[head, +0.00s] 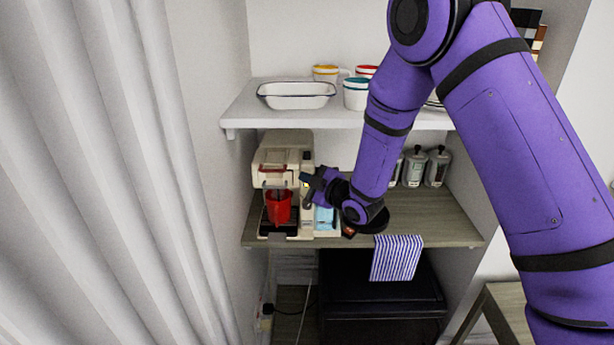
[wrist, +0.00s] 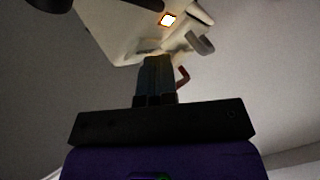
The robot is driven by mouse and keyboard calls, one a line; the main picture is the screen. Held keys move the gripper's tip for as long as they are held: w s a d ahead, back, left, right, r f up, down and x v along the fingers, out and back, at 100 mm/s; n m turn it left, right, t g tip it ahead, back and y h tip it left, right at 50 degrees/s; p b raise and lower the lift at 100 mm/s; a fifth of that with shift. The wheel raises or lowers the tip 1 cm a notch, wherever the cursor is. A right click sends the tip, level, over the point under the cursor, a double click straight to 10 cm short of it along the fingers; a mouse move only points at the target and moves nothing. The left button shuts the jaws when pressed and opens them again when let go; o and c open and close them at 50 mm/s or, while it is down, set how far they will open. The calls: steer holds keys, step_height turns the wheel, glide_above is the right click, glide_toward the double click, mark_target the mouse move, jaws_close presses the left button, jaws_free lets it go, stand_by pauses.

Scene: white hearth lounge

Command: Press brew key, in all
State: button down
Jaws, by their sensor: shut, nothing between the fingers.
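The cream coffee machine (head: 285,150) stands on the wooden shelf at the left, and a red mug (head: 278,207) sits in its bay. My gripper (head: 305,181) is at the machine's right front, fingers shut and empty. In the wrist view the shut fingers (wrist: 156,62) point at the pale machine body (wrist: 120,30). In the head view my gripper and wrist hide part of the machine's right side.
An upper shelf (head: 240,110) holds a white enamel dish (head: 296,94) and several cups. Grey bottles (head: 414,168) stand right of my wrist. A pale blue item (head: 324,218) is close below my gripper. A striped cloth (head: 396,258) hangs over the shelf edge.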

steer(key=shift+s, duration=0.8)
steer(key=shift+s, duration=0.1)
steer(key=s, duration=0.4)
steer(key=shift+s+a, duration=0.1)
steer(key=shift+s, duration=0.3)
steer(key=shift+r, duration=0.1)
